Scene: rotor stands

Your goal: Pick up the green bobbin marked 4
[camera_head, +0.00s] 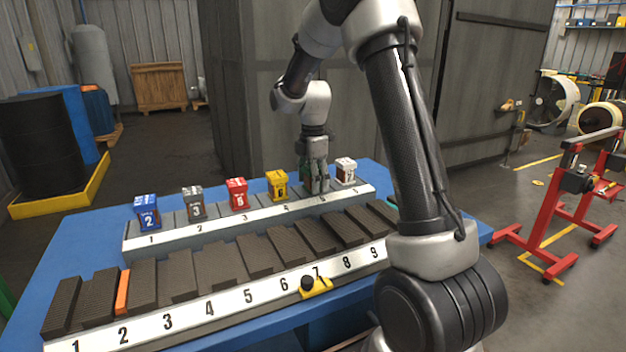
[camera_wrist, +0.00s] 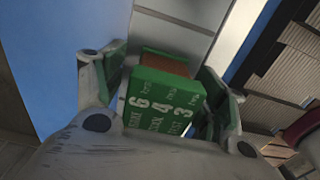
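The green bobbin (camera_wrist: 163,107) sits between the two fingers of my gripper (camera_wrist: 165,80) in the wrist view. Its label shows white figures 6, 4 and 3 with small lettering, and a brown part shows behind the label. One finger is at each side of it; whether both touch it is not clear. In the head view my gripper (camera_head: 316,182) points down at the rear numbered rack, between the yellow and white bobbins. Its fingers hide most of the green bobbin there.
On the rear rack (camera_head: 230,224) stand blue (camera_head: 147,212), grey (camera_head: 194,203), red (camera_head: 237,194), yellow (camera_head: 277,186) and white (camera_head: 345,170) bobbins. The yellow and white ones flank my gripper closely. A front rack (camera_head: 215,306) with dark foam blocks is nearer. Both are on a blue table (camera_head: 75,240).

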